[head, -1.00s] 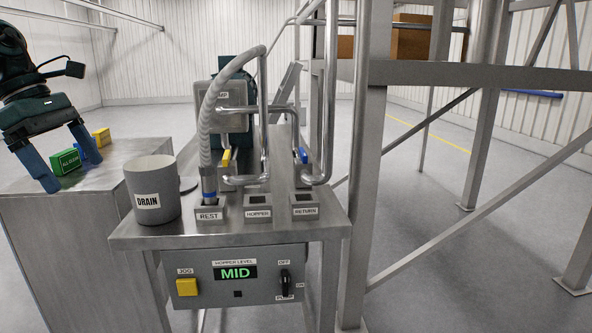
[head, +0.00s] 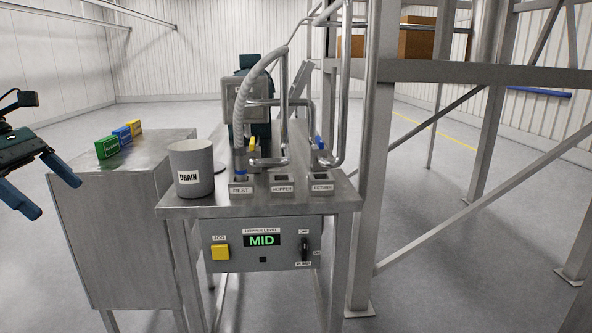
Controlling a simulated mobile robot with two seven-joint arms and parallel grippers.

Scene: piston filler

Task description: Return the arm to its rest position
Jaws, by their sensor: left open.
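My left gripper (head: 52,197) is at the left edge of the head view, open and empty. Its two blue fingers point down and to the right, clear of the grey cabinet. A ribbed hose (head: 243,118) stands with its blue-ringed end in the REST socket (head: 241,189). The HOPPER socket (head: 281,187) and the RETURN socket (head: 321,187) are beside it and look empty. My right gripper is not in view.
A grey DRAIN bucket (head: 191,168) stands on the metal table. The panel (head: 262,243) reads MID. Steel frame posts (head: 372,180) stand at right; floor between is open.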

